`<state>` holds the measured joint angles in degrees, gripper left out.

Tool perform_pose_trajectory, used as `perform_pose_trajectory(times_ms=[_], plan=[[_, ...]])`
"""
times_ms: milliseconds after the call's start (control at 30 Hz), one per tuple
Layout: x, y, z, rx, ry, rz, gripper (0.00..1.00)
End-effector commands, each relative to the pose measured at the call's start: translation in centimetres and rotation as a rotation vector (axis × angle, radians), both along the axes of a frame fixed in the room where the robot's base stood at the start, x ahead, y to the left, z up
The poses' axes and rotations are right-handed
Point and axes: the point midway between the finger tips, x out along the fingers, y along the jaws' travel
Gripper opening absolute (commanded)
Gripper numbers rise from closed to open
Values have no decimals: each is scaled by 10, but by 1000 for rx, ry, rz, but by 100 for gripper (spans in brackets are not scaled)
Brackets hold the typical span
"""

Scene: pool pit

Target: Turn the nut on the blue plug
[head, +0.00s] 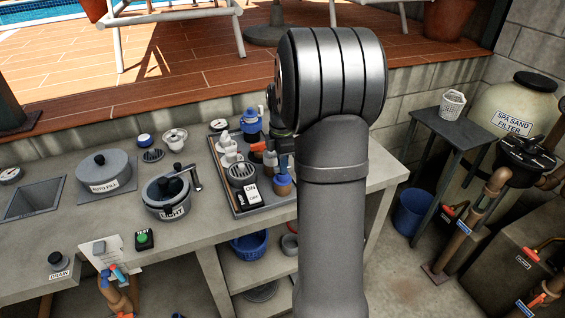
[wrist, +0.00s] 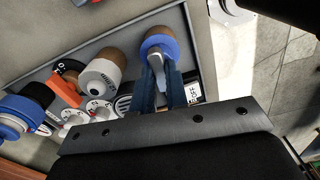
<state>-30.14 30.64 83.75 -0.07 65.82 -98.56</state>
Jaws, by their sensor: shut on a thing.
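In the wrist view, the blue fingers of my gripper (wrist: 165,80) are closed together at a brown, round-ended piece with a blue collar (wrist: 158,42). A grey part lies between the fingertips and overlaps the collar. Which part of this piece is the nut, I cannot tell. In the head view, a brown and blue piece (head: 282,184) stands at the right of the dark tray, under my arm. My arm hides most of my gripper there. Another blue-capped fitting (head: 250,120) stands at the tray's back and also shows at the left of the wrist view (wrist: 20,115).
The dark tray (head: 241,208) also holds white and grey fittings, an orange part and an ON/OFF switch (head: 250,194). The bench front, right of the green TEST button (head: 144,239), is clear.

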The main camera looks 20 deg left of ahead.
Motion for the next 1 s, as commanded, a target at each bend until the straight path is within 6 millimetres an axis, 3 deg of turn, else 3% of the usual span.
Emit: perform_pose_trajectory(times_ms=[1000], plan=[[0,0,0,0,-6,-958,0]])
